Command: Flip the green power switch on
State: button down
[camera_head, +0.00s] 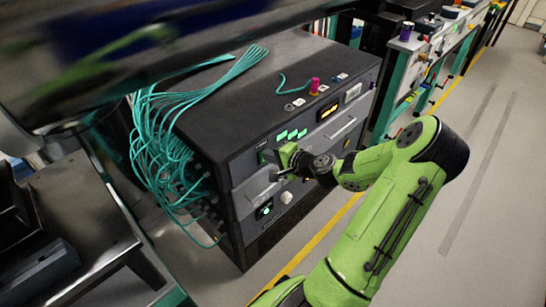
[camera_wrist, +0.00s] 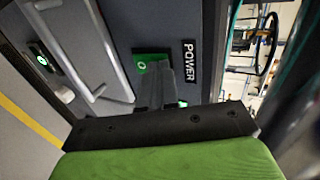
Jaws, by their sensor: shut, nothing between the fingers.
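The green power switch (camera_wrist: 141,65) is in the wrist view, on the dark cabinet front beside a black label (camera_wrist: 189,62) reading POWER. It carries a pale round mark. My gripper (camera_wrist: 161,66) is shut and empty, with its fingertips right at the switch, covering its right part. I cannot tell whether they touch it.
The dark equipment cabinet (camera_head: 285,60) has teal cables (camera_head: 160,130) bundled at its left side. A silver bar handle (camera_wrist: 96,45) and a green-lit control (camera_wrist: 40,57) sit near the switch. A metal bench (camera_head: 75,215) stands at left. Open floor (camera_head: 480,210) lies at right.

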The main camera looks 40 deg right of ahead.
jog(key=shift+r+p, duration=0.55)
jog(key=shift+r, duration=0.4)
jog(key=shift+f, duration=0.1)
